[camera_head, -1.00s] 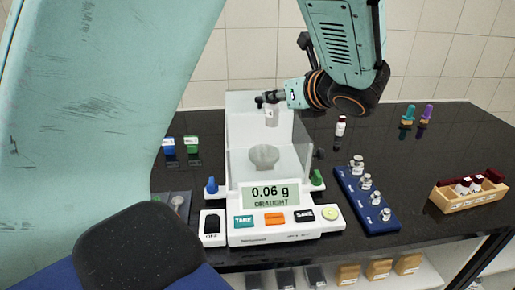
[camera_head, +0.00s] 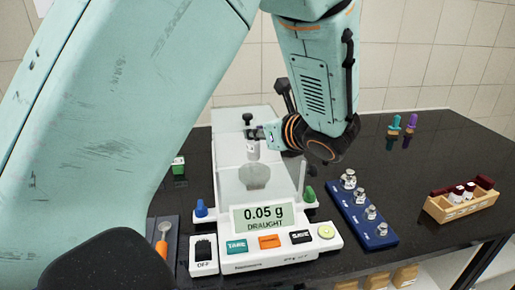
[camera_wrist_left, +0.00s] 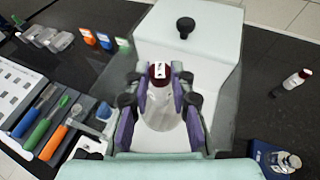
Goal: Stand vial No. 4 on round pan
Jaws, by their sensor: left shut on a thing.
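My left gripper (camera_head: 252,134) is shut on a small white-labelled vial (camera_head: 253,151) and holds it upright inside the balance's clear draught shield. In the left wrist view the gripper (camera_wrist_left: 160,78) has the vial's dark red cap (camera_wrist_left: 159,70) between its fingers; I cannot read the number. The pale round pan (camera_head: 254,177) is just below the vial, with a small gap seeming to remain. The pan (camera_wrist_left: 160,112) also shows beneath the fingers in the wrist view. The balance (camera_head: 275,243) reads 0.05 g and DRAUGHT. My right gripper is not in view.
Clear shield walls stand close around the vial. A blue block with metal weights (camera_head: 362,213) and a wooden rack of red-capped vials (camera_head: 462,200) are to the right.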

